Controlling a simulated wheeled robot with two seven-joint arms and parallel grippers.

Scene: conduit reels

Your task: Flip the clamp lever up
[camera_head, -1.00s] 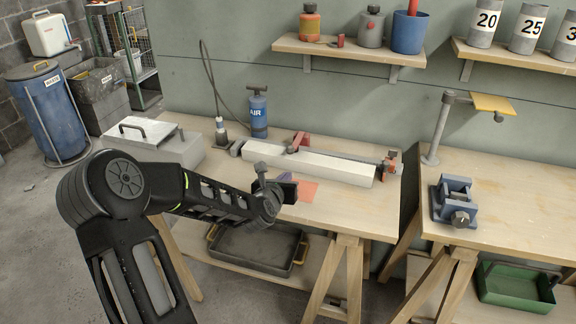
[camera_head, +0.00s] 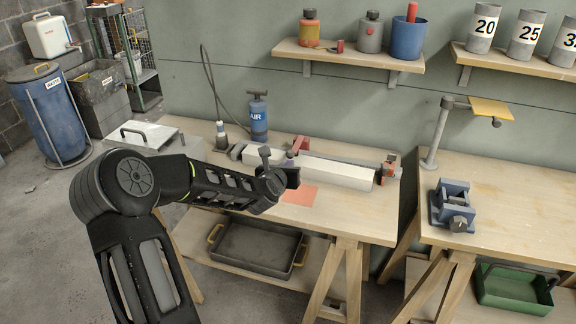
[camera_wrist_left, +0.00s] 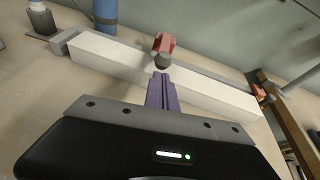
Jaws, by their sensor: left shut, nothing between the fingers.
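A long white bar (camera_head: 335,172) lies on the wooden bench. A red clamp (camera_head: 301,144) stands at the bar's far side near its middle; in the left wrist view the red clamp (camera_wrist_left: 164,42) has a dark round knob (camera_wrist_left: 162,61) on its near side, which seems to be the lever's end. My left gripper (camera_head: 288,159) is shut and empty, its purple fingers over the bar just in front of the clamp. In the left wrist view its fingertips (camera_wrist_left: 162,77) are just below the knob; I cannot tell whether they touch. My right gripper is not in view.
A second red clamp part (camera_head: 389,167) is at the bar's right end. A blue air pump (camera_head: 258,116) stands behind the bar's left end. A grey lidded box (camera_head: 148,136) is at the left, and an orange sheet (camera_head: 300,195) lies in front of the bar.

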